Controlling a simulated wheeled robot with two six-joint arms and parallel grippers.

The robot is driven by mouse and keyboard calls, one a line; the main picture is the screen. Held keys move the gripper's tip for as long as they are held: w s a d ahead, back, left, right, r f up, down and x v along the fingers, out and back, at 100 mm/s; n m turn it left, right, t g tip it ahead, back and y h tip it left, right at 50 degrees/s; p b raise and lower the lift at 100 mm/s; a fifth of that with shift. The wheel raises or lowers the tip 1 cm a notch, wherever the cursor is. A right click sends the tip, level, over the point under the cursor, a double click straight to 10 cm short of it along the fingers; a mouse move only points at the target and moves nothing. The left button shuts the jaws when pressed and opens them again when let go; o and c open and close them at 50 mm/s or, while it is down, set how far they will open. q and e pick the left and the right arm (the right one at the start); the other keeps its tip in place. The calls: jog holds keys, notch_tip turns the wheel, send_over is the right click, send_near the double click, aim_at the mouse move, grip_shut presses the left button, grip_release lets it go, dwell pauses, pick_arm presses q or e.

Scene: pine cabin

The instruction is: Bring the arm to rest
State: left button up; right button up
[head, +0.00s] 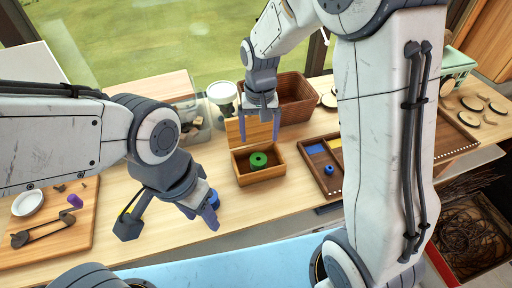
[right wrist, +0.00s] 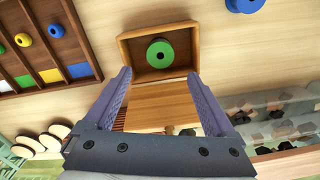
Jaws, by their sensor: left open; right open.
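My right gripper (head: 260,128) is open and empty above the raised lid of a small wooden box (head: 262,176). In the right wrist view its two fingers (right wrist: 165,88) stand apart on either side of the lid (right wrist: 165,105). A green ring (head: 258,160) lies inside the box; it also shows in the right wrist view (right wrist: 160,53). My left gripper (head: 212,214) is open, low over the table front left of the box. A blue ring (head: 213,198) is beside its fingers, partly hidden by them; the gap between them is hard to see.
A sorting tray (head: 322,172) with coloured squares and a small blue ring (head: 329,170) is right of the box. A brown basket (head: 296,92), clear bin (head: 200,132) and wood slices (head: 468,118) stand behind. A wooden board (head: 60,240) is at left.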

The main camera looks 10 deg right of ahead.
jog(key=s+a+f+n+b, duration=0.1)
jog(key=s+a+n+b, duration=0.1)
jog(key=s, duration=0.5)
jog(key=s+a+f+n+b, duration=0.2)
jog(key=s+n+b, duration=0.2)
jog(key=s, duration=0.3)
jog(key=s+a+f+n+y+b, duration=0.1)
jog(key=s+a+n+b, duration=0.1)
jog(key=s, duration=0.5)
jog(key=shift+s+f+n+b, duration=0.3)
jog(key=shift+n+b, duration=0.2)
jog(key=shift+b, duration=0.1)
jog(key=shift+s+r, duration=0.5)
jog(key=shift+s, duration=0.15)
jog(key=shift+w+a, duration=0.1)
